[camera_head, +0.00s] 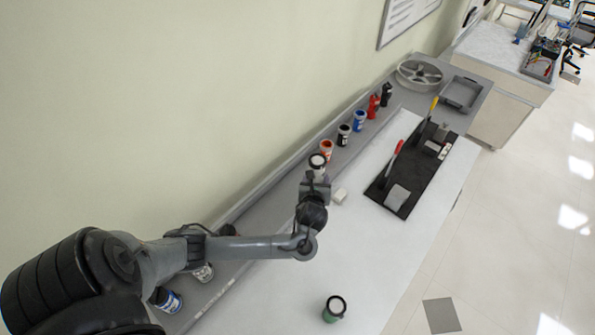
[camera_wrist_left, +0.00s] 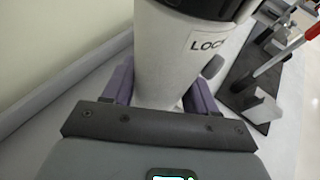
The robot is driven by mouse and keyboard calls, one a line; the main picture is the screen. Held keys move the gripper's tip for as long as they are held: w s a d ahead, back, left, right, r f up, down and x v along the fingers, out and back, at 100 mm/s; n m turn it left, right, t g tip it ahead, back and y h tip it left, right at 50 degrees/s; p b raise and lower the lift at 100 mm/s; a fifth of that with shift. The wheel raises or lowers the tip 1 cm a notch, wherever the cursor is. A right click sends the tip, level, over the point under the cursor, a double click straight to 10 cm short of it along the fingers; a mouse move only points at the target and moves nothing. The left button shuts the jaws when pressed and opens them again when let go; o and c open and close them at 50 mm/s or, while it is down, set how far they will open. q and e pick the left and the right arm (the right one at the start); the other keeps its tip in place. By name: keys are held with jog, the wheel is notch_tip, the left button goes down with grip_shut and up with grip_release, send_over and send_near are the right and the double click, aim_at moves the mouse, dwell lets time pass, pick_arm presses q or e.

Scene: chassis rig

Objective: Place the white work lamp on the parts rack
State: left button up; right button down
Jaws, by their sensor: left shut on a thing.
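The white work lamp (camera_head: 318,162) is a white cylinder with a dark top. My left gripper (camera_head: 316,178) is shut on it, near the row of coloured items by the wall. In the left wrist view the lamp (camera_wrist_left: 163,55) stands roughly upright between my purple-grey fingers (camera_wrist_left: 160,92), with a partly visible "LOC" label. Its lower end is hidden by the gripper, so I cannot tell whether it touches anything. A grey strip (camera_head: 262,192) along the wall may be the parts rack. My right gripper is not in view.
Orange (camera_head: 326,148), black (camera_head: 343,134), blue (camera_head: 359,120) and red (camera_head: 373,106) items line the wall side.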

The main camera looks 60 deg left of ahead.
pick_arm(q)
jog(key=s+a+f, duration=0.2)
jog(key=a, duration=0.1)
jog(key=s+a+f, duration=0.2)
jog(key=s, duration=0.1)
jog(key=s+a+f, duration=0.2)
jog(key=a, duration=0.1)
jog(key=shift+s+a+f, duration=0.15)
jog(key=shift+s+a, duration=0.05)
jog(key=shift+a, duration=0.1)
jog(key=shift+f, duration=2)
jog(key=shift+f, duration=0.15)
jog(key=o, duration=1.3)
jog(key=shift+c, duration=0.2)
